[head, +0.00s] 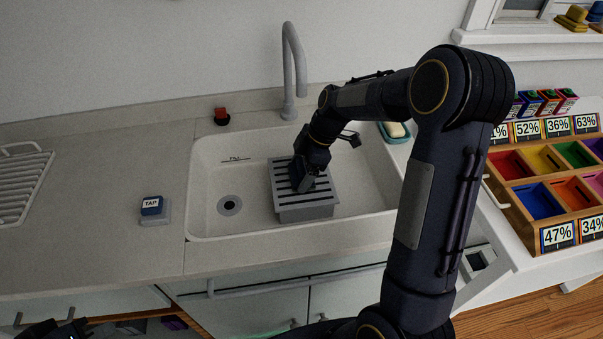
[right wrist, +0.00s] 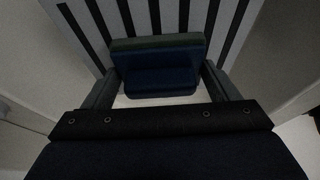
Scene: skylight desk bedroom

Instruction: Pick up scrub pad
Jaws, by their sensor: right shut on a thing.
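The scrub pad (right wrist: 160,78) is a dark blue block with a green layer along its far edge. In the right wrist view it sits between the two fingers of my right gripper (right wrist: 162,92), which is shut on it. In the head view my right gripper (head: 304,184) is down at the grey slotted rack (head: 305,213) inside the sink, and the pad is mostly hidden by the gripper. Dark slots of the rack show just beyond the pad in the wrist view. My left gripper (head: 58,330) is only partly in view at the bottom left edge; its fingers cannot be made out.
The white sink (head: 235,166) has a tall grey faucet (head: 295,70) behind it. A teal soap dish (head: 397,134) and a wooden compartment tray (head: 540,240) stand right. The left counter is mostly clear.

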